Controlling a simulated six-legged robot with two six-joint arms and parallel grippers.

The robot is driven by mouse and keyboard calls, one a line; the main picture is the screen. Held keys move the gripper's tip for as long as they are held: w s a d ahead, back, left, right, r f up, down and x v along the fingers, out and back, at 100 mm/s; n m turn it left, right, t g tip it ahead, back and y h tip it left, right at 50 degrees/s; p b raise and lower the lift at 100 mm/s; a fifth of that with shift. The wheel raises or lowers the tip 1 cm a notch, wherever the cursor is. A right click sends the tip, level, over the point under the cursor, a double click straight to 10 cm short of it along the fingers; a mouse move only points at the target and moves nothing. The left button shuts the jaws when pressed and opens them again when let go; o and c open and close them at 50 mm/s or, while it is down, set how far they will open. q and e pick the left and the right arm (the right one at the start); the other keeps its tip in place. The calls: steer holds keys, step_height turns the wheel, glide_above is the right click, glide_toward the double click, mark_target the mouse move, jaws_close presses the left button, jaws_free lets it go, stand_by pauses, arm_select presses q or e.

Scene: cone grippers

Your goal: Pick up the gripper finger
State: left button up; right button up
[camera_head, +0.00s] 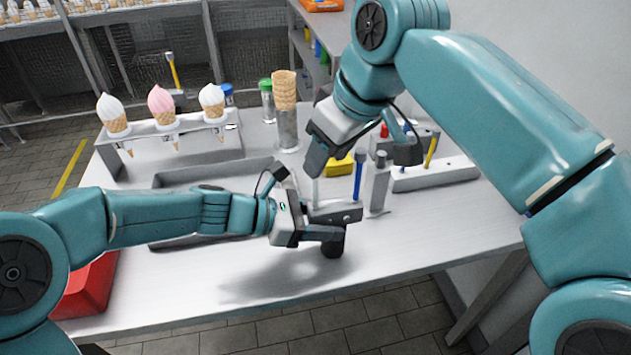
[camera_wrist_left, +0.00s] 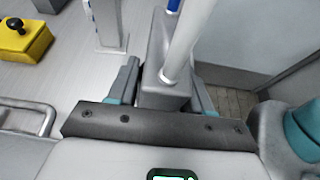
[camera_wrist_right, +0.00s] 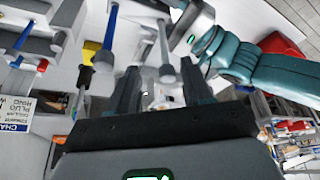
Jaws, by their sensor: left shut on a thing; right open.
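My left gripper (camera_head: 322,228) is shut on a grey block (camera_head: 345,214) and holds it above the table. A white rod (camera_head: 316,188) and a blue rod (camera_head: 359,176) stand up from this block. The block (camera_wrist_left: 160,90) and white rod (camera_wrist_left: 187,40) also fill the middle of the left wrist view. My right gripper (camera_head: 355,160) is open and points down over the block. In the right wrist view a pale rod with a grey round end (camera_wrist_right: 166,72) shows between its open fingers. I cannot tell which part is the gripper finger.
A grey stand (camera_head: 377,185) is close behind the block. A yellow box (camera_head: 340,166) and a white rack (camera_head: 435,174) are farther back. A cone holder (camera_head: 190,130) bears three ice creams. A waffle cone stack (camera_head: 285,90) stands in a clear tube. The front table is clear.

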glide_above(312, 206)
steer(key=f, duration=0.6)
steer(key=shift+w+a, duration=0.1)
steer(key=shift+w, duration=0.3)
jaws_close()
